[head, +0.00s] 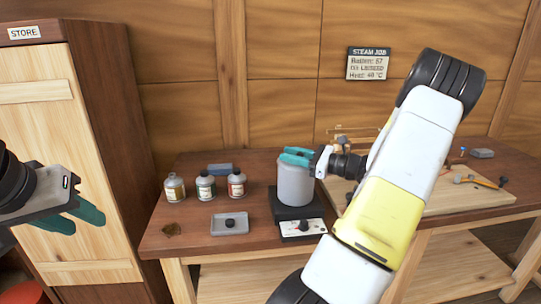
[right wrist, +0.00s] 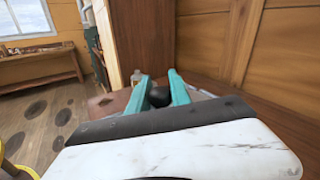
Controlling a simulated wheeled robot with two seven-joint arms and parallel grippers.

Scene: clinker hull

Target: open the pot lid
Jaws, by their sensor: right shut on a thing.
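The pot (head: 295,184) is a pale grey cylinder standing on a black hotplate (head: 287,211) on the bench. My right gripper (head: 297,156) is at the pot's top, its teal fingers level with the rim. In the right wrist view the fingers are shut on a round black lid knob (right wrist: 159,97). The lid itself is mostly hidden by my gripper, and I cannot tell whether it is seated or slightly raised. My left gripper (head: 76,215) is open and empty at the far left, in front of the cupboard and away from the bench.
A grey tray (head: 230,224) holding a small dark piece lies in front. A wooden board (head: 465,200) with tools is at right. Bare bench shows around the tray.

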